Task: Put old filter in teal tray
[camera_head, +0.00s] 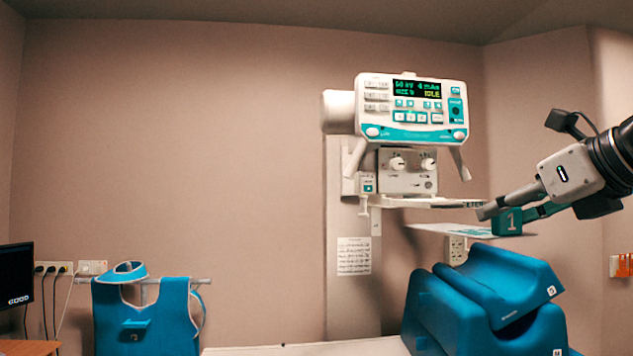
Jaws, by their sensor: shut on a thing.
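My gripper (503,213) comes in from the right and is shut on the teal tab (508,223) marked "1". The tab joins a thin pale flat plate, which looks like the filter (455,230). The filter lies nearly level, just below the white rail (430,202) of the wall-side machine, with a visible gap between them. The rail carries a partly covered label that seems to read "FILTER". One finger hides part of the tab and label. I cannot tell from this view whether this filter is the old one. No teal tray can be made out.
The machine's control panel (412,108), reading "IDLE", is above the rail. Blue cushions (490,290) stand below the filter. A pale table top (310,348) is at the bottom. A blue apron (145,315) and a monitor (15,275) are at left.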

